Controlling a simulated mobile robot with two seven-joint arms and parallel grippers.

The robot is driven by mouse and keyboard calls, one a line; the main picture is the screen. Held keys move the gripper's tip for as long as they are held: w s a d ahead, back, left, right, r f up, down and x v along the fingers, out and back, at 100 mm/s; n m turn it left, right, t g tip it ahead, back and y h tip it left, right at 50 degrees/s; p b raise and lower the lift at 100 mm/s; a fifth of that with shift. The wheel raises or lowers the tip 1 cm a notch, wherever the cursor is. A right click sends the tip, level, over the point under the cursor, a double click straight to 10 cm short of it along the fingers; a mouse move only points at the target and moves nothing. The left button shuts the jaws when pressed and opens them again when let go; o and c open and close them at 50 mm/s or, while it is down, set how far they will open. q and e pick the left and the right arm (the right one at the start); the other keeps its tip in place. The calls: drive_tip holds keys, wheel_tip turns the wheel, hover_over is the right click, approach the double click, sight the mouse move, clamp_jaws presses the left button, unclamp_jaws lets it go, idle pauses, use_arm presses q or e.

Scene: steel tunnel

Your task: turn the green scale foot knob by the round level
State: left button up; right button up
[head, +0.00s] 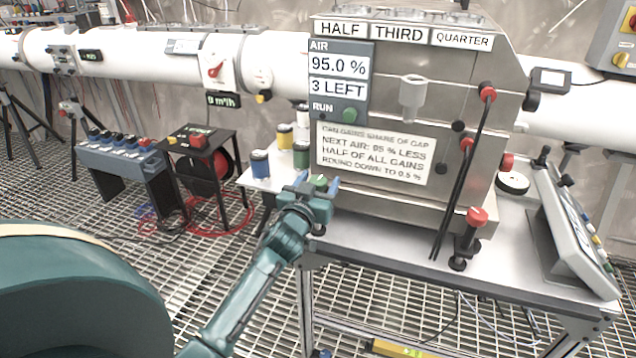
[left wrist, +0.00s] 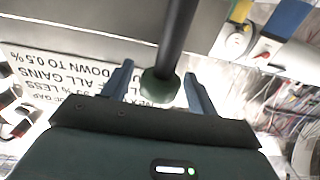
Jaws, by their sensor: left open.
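A green knob (head: 320,181) shows at the front left corner of the steel machine, right at my left gripper (head: 316,192). In the left wrist view a dark green rounded knob (left wrist: 160,88) at the end of a dark rod lies between the two blue fingers of my left gripper (left wrist: 160,90). The fingers are open, with a gap visible on each side of the knob. My gripper covers part of the knob's surroundings in the head view. I cannot make out a round level for certain. My right gripper is in neither view.
The steel machine (head: 388,205) stands on a metal table (head: 375,236). Blue, yellow and green canisters (head: 260,165) stand just left of my gripper. Red-capped posts and black cables (head: 462,190) are at the machine's right, beside a tilted control panel (head: 575,235). Grating floor lies left.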

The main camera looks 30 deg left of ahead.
use_arm(q)
drive_tip(key=shift+c, duration=0.5)
drive_tip(key=c, duration=0.9)
drive_tip(key=shift+r+m+h+p, duration=0.35)
drive_tip(key=shift+m+h+p, duration=0.25)
drive_tip(key=shift+h+p, duration=0.45)
drive_tip(key=shift+a+m+t+h+p, duration=0.1)
drive_tip(key=shift+m+t+h+p, duration=0.25)
drive_tip(key=shift+h+p, duration=0.25)
drive_tip(key=shift+f+m+h+p, duration=0.15)
drive_tip(key=shift+m+h+p, duration=0.45)
drive_tip(key=shift+m+h, duration=0.35)
drive_tip(key=shift+f+m+h, duration=0.15)
drive_tip(key=shift+m+h, duration=0.25)
drive_tip(key=shift+h, duration=0.9)
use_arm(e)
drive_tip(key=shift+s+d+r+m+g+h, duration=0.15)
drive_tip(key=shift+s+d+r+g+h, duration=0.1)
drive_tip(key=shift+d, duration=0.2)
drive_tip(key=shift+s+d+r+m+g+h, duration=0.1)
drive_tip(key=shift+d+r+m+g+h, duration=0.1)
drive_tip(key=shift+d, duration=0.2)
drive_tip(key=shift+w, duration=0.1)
